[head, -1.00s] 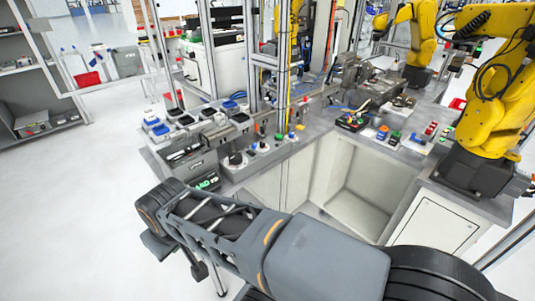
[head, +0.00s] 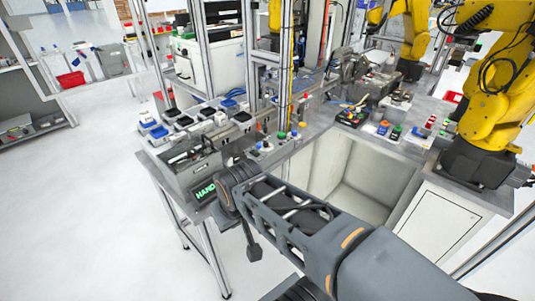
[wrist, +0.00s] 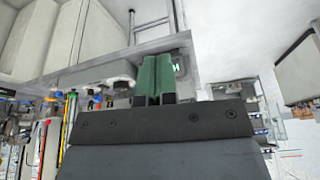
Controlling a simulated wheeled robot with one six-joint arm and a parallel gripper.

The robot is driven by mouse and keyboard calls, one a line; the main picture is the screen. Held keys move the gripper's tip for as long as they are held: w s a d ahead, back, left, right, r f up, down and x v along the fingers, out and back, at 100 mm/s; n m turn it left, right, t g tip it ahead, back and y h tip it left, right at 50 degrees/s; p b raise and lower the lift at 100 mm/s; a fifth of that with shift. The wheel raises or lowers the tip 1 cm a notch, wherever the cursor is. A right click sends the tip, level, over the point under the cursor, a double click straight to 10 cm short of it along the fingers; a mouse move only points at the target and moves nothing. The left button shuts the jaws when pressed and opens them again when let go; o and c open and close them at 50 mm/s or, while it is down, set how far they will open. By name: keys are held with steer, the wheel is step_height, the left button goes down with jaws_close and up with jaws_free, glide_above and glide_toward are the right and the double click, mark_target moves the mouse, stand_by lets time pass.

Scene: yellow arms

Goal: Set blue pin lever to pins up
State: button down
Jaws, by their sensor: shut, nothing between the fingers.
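Small coloured knobs stand on the grey bench. The fingers cannot be made out in the head view, where my arm covers part of the bench edge.
A green-lit display (head: 205,190) is on the bench's near corner, close to my arm. Blue and black trays (head: 158,131) stand behind it. A metal post (head: 285,90) rises behind the knobs. A yellow robot arm (head: 490,100) stands at right. Open floor lies at left.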

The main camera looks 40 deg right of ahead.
steer(key=w+d+f+n+t+h+b, duration=0.2)
steer(key=w+d+f+t+b, duration=0.3)
steer(key=w+d+b, duration=0.3)
steer(key=w+d+f+n+t+h+b, duration=0.3)
steer(key=w+d+f+t+b, duration=0.3)
steer(key=d+b, duration=0.25)
steer(key=s+d+f+n+t+y+b, duration=0.1)
steer(key=d+f+n+t+b, duration=0.3)
steer(key=d+n+t+b, duration=0.4)
steer(key=n+y+b, duration=0.1)
steer(key=n+b, duration=0.1)
steer(key=b, duration=0.3)
steer(key=shift+s+f, duration=0.2)
steer(key=x, duration=1.4)
steer(key=shift+s+a+r, duration=0.1)
steer(key=shift+r, duration=0.1)
steer(key=shift+r+p, duration=0.15)
steer(key=shift+p, duration=0.15)
